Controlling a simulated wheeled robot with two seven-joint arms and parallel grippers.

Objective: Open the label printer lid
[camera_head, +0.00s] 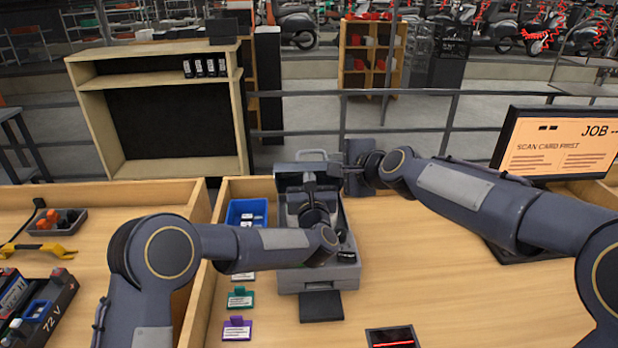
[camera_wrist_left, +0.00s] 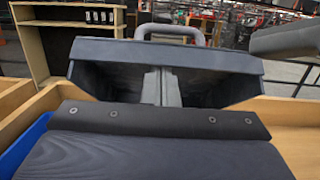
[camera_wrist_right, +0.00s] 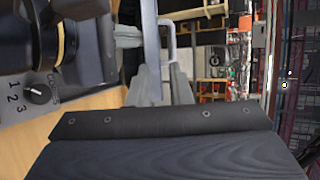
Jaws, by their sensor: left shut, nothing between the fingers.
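The label printer (camera_head: 318,278) stands on the bench with its grey lid (camera_head: 294,180) raised at the back, handle (camera_head: 312,155) on top. In the left wrist view, the lid's hollow inner side (camera_wrist_left: 215,82) faces me, with its handle (camera_wrist_left: 170,32) above. My left gripper (camera_head: 309,187) reaches over the printer, shut and empty; its fingertips (camera_wrist_left: 161,85) are in front of the lid's inside. My right gripper (camera_head: 335,170) is at the lid's right side. In the right wrist view, its fingers (camera_wrist_right: 162,85) are close to the lid's edge (camera_wrist_right: 151,40); whether they grip it is unclear. My left arm hides part of the printer.
A blue bin (camera_head: 235,212) and several label cards (camera_head: 238,298) are left of the printer. A wooden divider (camera_head: 207,270) runs farther left. A job screen (camera_head: 557,145) stands at right. A dark scanner pad (camera_head: 392,338) lies in front. Bench space right of the printer is clear.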

